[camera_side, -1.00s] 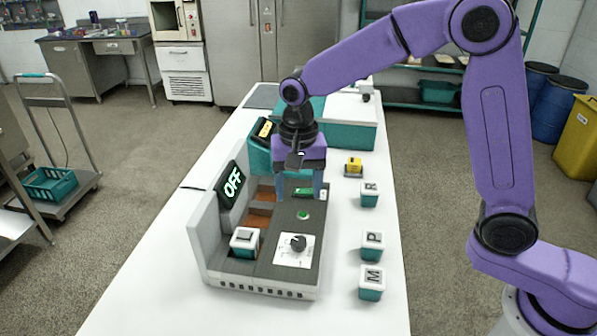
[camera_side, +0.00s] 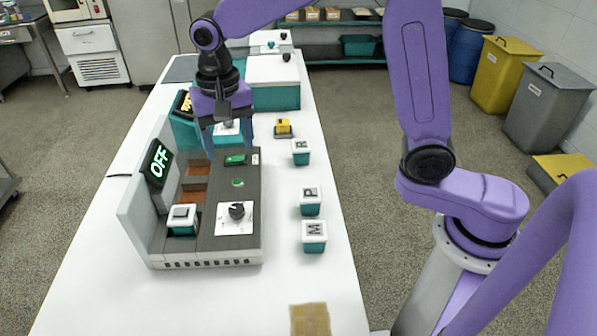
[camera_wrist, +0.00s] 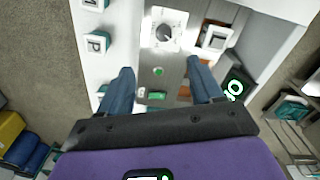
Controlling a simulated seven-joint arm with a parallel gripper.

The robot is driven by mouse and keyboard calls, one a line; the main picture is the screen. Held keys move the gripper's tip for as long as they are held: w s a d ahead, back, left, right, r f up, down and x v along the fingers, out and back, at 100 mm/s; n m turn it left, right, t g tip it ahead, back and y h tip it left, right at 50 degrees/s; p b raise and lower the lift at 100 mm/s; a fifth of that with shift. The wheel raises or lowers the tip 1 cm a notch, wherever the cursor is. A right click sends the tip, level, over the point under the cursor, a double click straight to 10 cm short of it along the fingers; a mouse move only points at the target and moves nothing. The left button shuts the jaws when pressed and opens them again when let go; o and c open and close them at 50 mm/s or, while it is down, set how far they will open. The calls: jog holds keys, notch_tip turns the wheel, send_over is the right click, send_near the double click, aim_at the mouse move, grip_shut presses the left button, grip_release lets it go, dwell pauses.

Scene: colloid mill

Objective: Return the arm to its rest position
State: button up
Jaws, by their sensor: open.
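My gripper (camera_side: 229,140) is open, with its two blue fingers pointing down over the far end of the machine (camera_side: 228,190). In the wrist view my gripper (camera_wrist: 159,70) has empty space between the fingers, with a green switch (camera_wrist: 157,96) and a green button (camera_wrist: 159,71) on the panel below. The switch (camera_side: 235,160) also shows in the side view, just under the fingers. A black dial (camera_side: 237,210) sits on a white plate. The gripper appears clear of the panel.
Lettered teal blocks (camera_side: 311,201) stand right of the machine on the white table (camera_side: 305,275). One block (camera_side: 182,220) sits in the machine's front left compartment. A yellow button box (camera_side: 283,128) and large teal-and-white box (camera_side: 275,92) stand behind. A tan pad (camera_side: 310,319) lies in front.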

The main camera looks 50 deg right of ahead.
jog(key=s+d+n, duration=0.5)
jog(key=s, duration=0.4)
jog(key=s+d+f+n, duration=0.1)
jog(key=s+d+n, duration=0.4)
jog(key=s, duration=0.4)
jog(key=s+d+f+n, duration=0.1)
jog(key=s+d+n, duration=0.4)
jog(key=s+n, duration=0.2)
jog(key=shift+s, duration=0.95)
